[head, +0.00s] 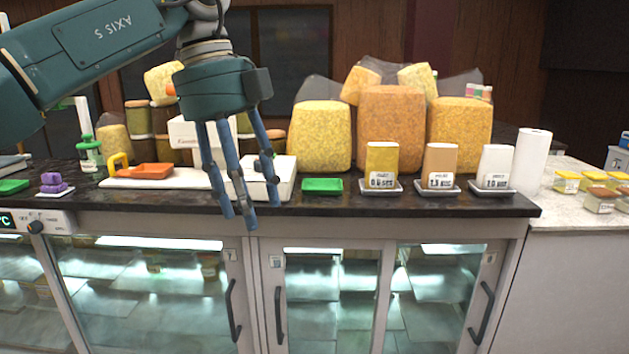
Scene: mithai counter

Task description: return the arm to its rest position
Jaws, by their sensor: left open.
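My left arm comes in from the upper left of the head view. Its gripper (242,200) hangs with the fingers pointing down, in front of the counter. The fingers are spread open with nothing between them. They cover part of a white box (277,183) and part of the counter's front edge; I cannot tell whether they touch either. My right gripper is not in view.
A paper roll (531,160) stands at right. Glass doors (330,300) with handles lie below.

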